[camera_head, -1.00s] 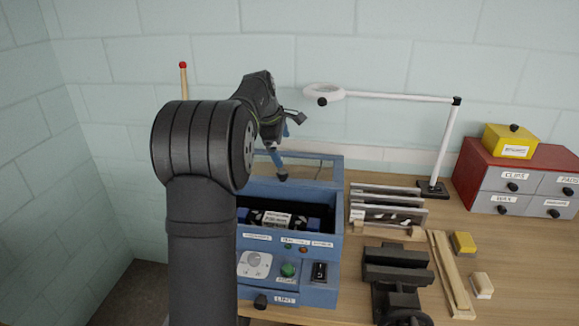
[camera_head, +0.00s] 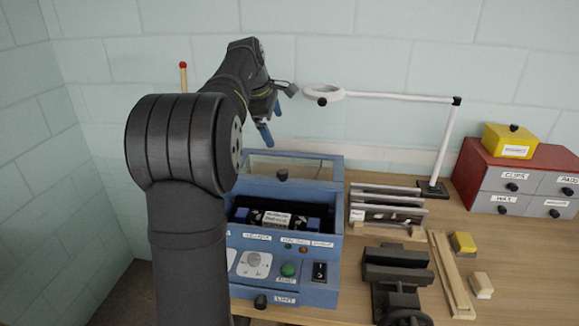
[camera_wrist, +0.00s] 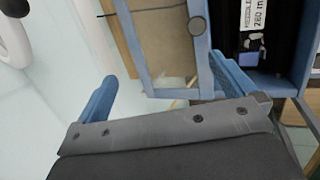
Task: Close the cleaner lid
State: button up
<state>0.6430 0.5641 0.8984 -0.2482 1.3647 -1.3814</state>
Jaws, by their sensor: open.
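The blue cleaner (camera_head: 330,265) stands on the bench with its box open at the top. Its lid (camera_head: 310,160), a blue frame with a clear pane and a dark knob (camera_head: 282,175), stands raised at the back of the box. My gripper (camera_head: 271,126) is open and empty, above the lid near the wall. In the wrist view, the lid frame (camera_wrist: 131,40) and knob (camera_wrist: 196,27) show beyond my gripper (camera_wrist: 166,72), with a blue finger to each side. I see no contact with the lid. My arm hides the cleaner's left side.
A white magnifier lamp (camera_head: 400,96) reaches over the bench right of my gripper. A rack of metal plates (camera_head: 385,205), a dark vise (camera_head: 395,275) and a red drawer cabinet (camera_head: 520,180) stand right of the cleaner. The tiled wall is close behind.

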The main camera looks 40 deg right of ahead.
jog(key=shift+s+a+r, duration=0.1)
jog(key=shift+a+r, duration=0.15)
jog(key=shift+r, duration=0.35)
